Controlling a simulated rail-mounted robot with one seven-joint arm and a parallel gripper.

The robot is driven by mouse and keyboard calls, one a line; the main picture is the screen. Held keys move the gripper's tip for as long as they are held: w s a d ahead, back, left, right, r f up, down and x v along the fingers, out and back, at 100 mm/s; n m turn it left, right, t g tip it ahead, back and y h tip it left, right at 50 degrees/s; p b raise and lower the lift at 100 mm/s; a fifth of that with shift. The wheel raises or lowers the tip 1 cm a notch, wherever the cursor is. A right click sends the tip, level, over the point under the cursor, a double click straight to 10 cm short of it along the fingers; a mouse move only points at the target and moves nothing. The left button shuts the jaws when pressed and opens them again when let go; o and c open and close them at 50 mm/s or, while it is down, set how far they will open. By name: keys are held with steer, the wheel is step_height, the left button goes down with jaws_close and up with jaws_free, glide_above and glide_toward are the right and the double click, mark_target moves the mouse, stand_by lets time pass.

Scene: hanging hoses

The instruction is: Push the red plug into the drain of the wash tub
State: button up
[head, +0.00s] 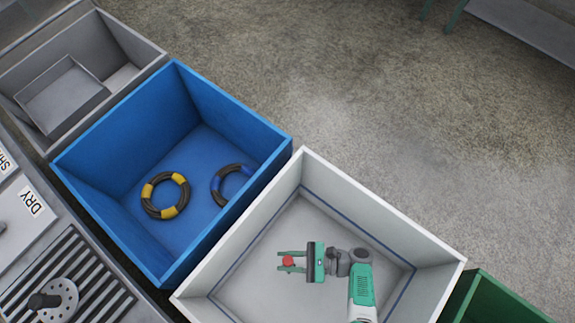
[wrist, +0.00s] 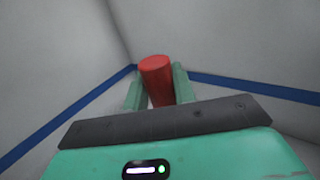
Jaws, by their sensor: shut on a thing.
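The red plug (head: 288,261) is between the fingertips of my gripper (head: 290,261), inside a white tub (head: 375,210) with a blue line around its inner walls. In the wrist view the red plug (wrist: 156,80) stands up between the two green fingers of my gripper (wrist: 155,88), which are shut on it. The plug's lower end is hidden behind the gripper body. The drain does not show in either view. I cannot tell how high the plug is above the tub floor.
A blue bin (head: 110,160) left of the white tub holds a yellow-and-black hose ring (head: 146,191) and a blue-and-black one (head: 216,185). A grey sink (head: 140,50) is at upper left, a green bin (head: 500,303) at lower right. Tub walls surround my gripper.

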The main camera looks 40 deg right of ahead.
steer(key=shift+f+b, duration=0.55)
steer(key=shift+f, duration=0.65)
steer(key=shift+f, duration=0.1)
step_height(320, 180, down, 5)
steer(key=b, duration=0.5)
steer(key=shift+f, duration=0.1)
stand_by(0.7)
steer(key=shift+f+b, duration=0.45)
steer(key=shift+b, duration=0.1)
steer(key=shift+f+b, duration=0.6)
steer(key=shift+f, duration=0.05)
steer(key=shift+d+f, duration=0.1)
steer(key=shift+f, duration=0.2)
steer(key=shift+f, duration=0.35)
steer(key=shift+f+b, duration=0.3)
steer(key=shift+b, duration=0.05)
